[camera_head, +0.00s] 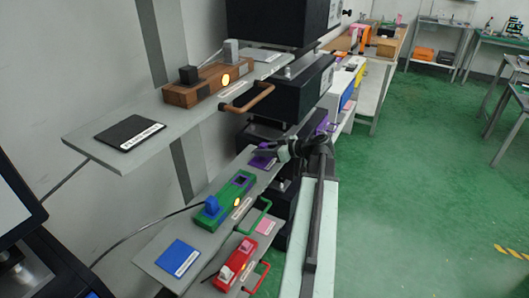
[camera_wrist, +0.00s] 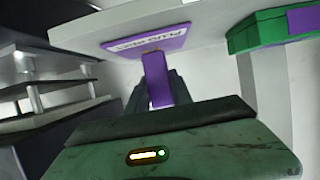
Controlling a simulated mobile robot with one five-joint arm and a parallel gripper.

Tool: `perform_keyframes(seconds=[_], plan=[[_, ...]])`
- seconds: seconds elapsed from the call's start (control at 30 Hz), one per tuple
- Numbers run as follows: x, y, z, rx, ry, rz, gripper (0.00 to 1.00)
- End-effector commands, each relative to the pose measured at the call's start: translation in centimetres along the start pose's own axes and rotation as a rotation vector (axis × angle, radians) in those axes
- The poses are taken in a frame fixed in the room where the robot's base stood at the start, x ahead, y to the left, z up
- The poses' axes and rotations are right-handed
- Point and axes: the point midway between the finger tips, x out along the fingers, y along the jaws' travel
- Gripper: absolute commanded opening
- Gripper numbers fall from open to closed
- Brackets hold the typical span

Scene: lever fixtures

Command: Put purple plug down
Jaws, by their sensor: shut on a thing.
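The purple plug (camera_wrist: 157,80) is held between the dark fingers of my gripper (camera_wrist: 158,98) in the wrist view. Its far end is close to the purple plug rest pad (camera_wrist: 152,39); I cannot tell whether they touch. In the head view my gripper (camera_head: 281,150) is just right of the purple pad (camera_head: 262,158), at the far end of the lower shelf. The plug cannot be made out clearly there.
An upper shelf (camera_head: 88,139) overhangs at left. Green floor at right is open.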

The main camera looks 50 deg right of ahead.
Motion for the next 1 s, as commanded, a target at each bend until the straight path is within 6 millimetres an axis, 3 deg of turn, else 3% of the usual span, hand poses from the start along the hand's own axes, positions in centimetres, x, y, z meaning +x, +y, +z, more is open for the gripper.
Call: perform_keyframes(seconds=[0.07,0.1,0.17,0.57,1.0], plan=[[0.2,0.0,0.4,0.0,0.0,0.0,0.0],[0.1,0.0,0.3,0.0,0.0,0.0,0.32],[0.1,0.0,0.2,0.0,0.0,0.001,0.49],[-0.7,0.2,-0.2,0.002,0.0,0.005,0.49],[-10.7,0.2,-0.3,0.003,0.001,0.008,0.49]])
